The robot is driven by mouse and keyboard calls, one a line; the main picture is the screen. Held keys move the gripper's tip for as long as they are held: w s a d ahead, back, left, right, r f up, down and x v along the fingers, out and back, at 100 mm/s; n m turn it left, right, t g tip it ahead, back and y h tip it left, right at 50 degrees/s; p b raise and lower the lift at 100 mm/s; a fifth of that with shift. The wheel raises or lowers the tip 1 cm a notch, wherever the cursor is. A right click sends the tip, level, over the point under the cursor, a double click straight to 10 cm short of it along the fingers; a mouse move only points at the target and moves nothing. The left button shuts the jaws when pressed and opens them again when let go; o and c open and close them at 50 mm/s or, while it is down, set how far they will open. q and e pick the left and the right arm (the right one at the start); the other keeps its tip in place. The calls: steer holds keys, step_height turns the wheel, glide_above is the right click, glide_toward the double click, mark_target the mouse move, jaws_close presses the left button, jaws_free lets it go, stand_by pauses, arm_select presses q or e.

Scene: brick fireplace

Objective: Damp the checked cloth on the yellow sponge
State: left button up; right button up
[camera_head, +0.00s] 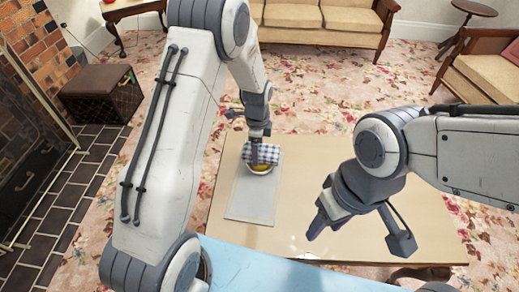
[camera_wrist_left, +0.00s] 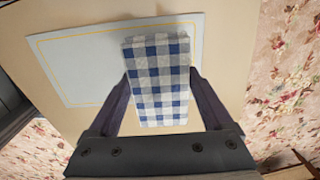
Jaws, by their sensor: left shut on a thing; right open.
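The blue-and-white checked cloth (camera_head: 268,151) is in my left gripper (camera_head: 256,157). In the left wrist view the cloth (camera_wrist_left: 158,60) lies between the two fingers (camera_wrist_left: 162,85), which are shut on it. The sponge is hidden in the left wrist view. My right gripper (camera_head: 318,222) is open and empty over the table, right of the mat.
A pale grey mat (camera_head: 250,204) with a yellow border lies on the wooden table (camera_head: 300,160). A white item (camera_head: 308,257) is partly visible at the table's near edge. The table right of the mat is mostly clear. A sofa (camera_head: 318,20) stands beyond.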

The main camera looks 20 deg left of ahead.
arm_select(q)
steer(key=shift+f, duration=0.5)
stand_by(0.9)
stand_by(1.5)
step_height(320, 180, up, 7)
steer(key=p, duration=0.7)
stand_by(0.7)
